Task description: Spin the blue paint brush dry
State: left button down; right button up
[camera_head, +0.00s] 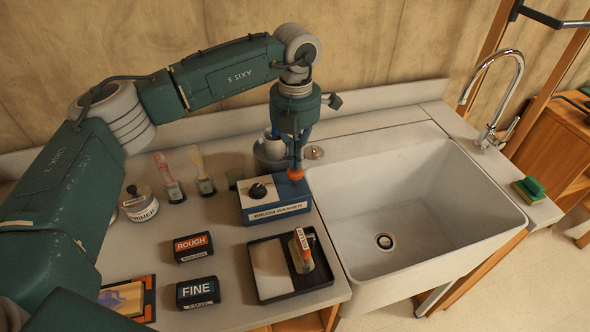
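My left gripper (297,152) points down just behind the blue and white box-shaped machine (276,200), which has a black knob on top and a label on its front. Narrow blue parts show at the gripper's fingers, with a small orange piece (295,174) just below, at the machine's rear right corner. I cannot tell whether the blue is the paint brush or the fingers, or whether the fingers are shut. A grey pot (273,148) stands behind, partly hidden by the gripper. My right gripper is out of view.
Two brush-like tools (168,180) (203,174), a primer tin (139,205), ROUGH (193,247) and FINE (198,292) blocks stand left. A black-rimmed tray (291,292) holds a red-labelled tool (302,250). The white sink (400,205) is empty; a sponge (529,189) lies right.

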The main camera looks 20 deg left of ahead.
aim_at(295, 171)
pick_arm(q)
jog(key=shift+f+b, duration=1.25)
jog(key=shift+f, duration=0.75)
jog(key=shift+r, duration=0.1)
jog(key=shift+r+p, duration=0.9)
jog(key=shift+r, duration=0.8)
jog(key=shift+f, duration=0.1)
jog(key=shift+f+b, duration=1.25)
jog(key=shift+f, duration=0.4)
jog(key=shift+r+p, duration=0.9)
jog(key=shift+r, duration=0.85)
jog(key=shift+r+p, duration=1.65)
jog(key=shift+r, duration=1.35)
